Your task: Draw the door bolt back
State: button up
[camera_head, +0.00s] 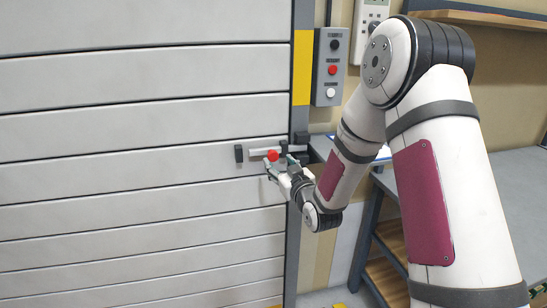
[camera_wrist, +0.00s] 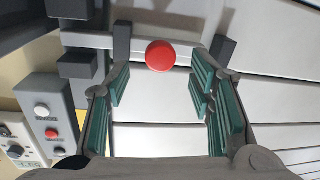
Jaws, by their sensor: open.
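The door bolt (camera_head: 257,153) is a light grey bar lying level across the right edge of a white slatted door (camera_head: 130,125). Its round red knob (camera_head: 272,156) stands out from the bar. In the wrist view the knob (camera_wrist: 160,55) sits just beyond the fingertips, between the two fingers' lines, and the bar (camera_wrist: 185,45) runs behind it through dark brackets. My gripper (camera_head: 281,167) is in front of the knob, and it also shows in the wrist view (camera_wrist: 160,90) with its green-padded fingers wide apart and nothing between them. The bar's far end at the frame is partly hidden in the head view.
A grey control box (camera_head: 330,67) with black, red and white buttons is on the wall right of the door. A grey workbench (camera_head: 510,190) stands at the right behind my arm. The door's face is clear left of the bolt.

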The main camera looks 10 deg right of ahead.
aim_at(274, 157)
jog(key=w, duration=0.5)
jog(key=shift+w+a, duration=0.3)
jog(key=shift+a, duration=0.05)
jog(key=shift+c, duration=0.3)
